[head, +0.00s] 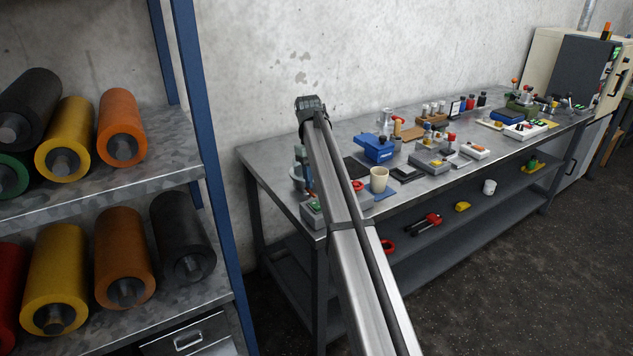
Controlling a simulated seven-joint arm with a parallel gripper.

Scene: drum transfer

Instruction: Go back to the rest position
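My arm (345,225) rises from the bottom middle of the head view, and its upper end with a dark joint stands in front of the grey wall. My gripper is not in view, so I cannot see its fingers or anything they might hold. Coloured drums lie on the left shelf rack. The upper shelf holds a black drum (32,95), a yellow drum (70,125), an orange drum (120,115) and a partly cut-off green drum (14,172). Below lie another yellow drum (52,265), a brown-orange drum (122,240), a second black drum (180,225) and a red one (8,290) at the edge.
A metal workbench (262,158) runs back to the right, crowded with small tools, a blue device (378,150) and a cream cup (379,180). My arm crosses in front of its near end. The rack's blue post (205,130) stands left of my arm. Open floor (540,290) lies right.

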